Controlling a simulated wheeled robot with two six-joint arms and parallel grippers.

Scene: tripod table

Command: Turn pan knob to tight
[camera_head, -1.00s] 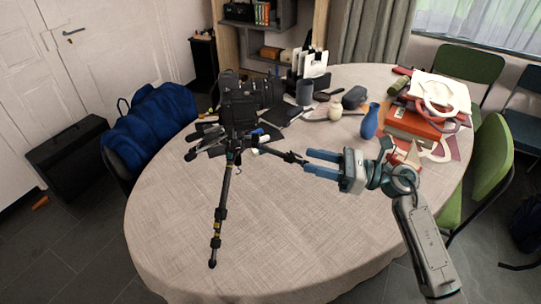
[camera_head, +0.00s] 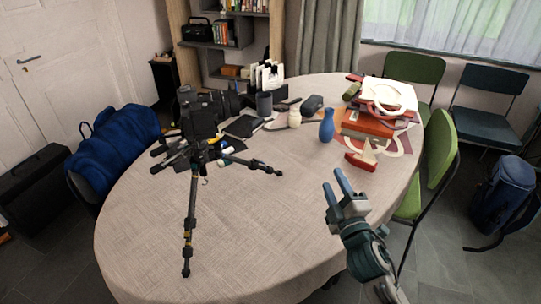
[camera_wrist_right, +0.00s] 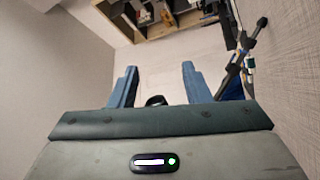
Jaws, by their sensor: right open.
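A black camera (camera_head: 200,114) sits on a small tripod (camera_head: 190,215) that stands on the table. A dark pan handle (camera_head: 167,156) sticks out to the left below the camera. The pan knob is too small to tell apart in the tripod head. My right gripper (camera_head: 334,184) is open and empty over the table's right front part, apart from the tripod and to the right of it. In the right wrist view its two blue fingers (camera_wrist_right: 158,84) are spread with nothing between them, and a dark tripod leg (camera_wrist_right: 243,55) shows at the right. My left gripper is not in view.
The round table (camera_head: 270,225) has clear cloth at the front and middle. A blue vase (camera_head: 327,125), stacked books (camera_head: 372,125) and small items stand toward the back right.

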